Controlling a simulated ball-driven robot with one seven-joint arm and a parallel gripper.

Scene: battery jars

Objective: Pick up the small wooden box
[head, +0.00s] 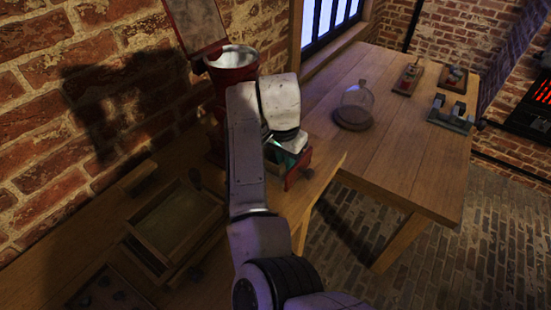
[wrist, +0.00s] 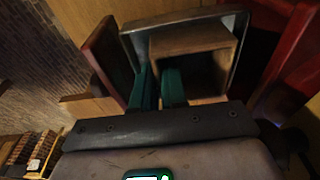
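The small wooden box (wrist: 190,39) sits inside a metal-edged drawer or tray (wrist: 134,49) in the wrist view. Its open inside faces the camera. My gripper (wrist: 158,80) has two green fingers at the box's left side. The right finger overlaps the box's opening and the left one is beside its left edge. A narrow gap shows between the fingers; whether they touch or pinch the box wall I cannot tell. In the head view my gripper (head: 290,155) is down at the drawer with the red front (head: 298,168), and my arm hides most of the box.
A red canister-like machine (head: 232,72) stands behind the drawer, close to the brick wall. An open wooden box or tray (head: 175,222) is on the bench at left. A glass dome (head: 355,105) and several small devices stand on the table (head: 425,165) at right. That table's near part is clear.

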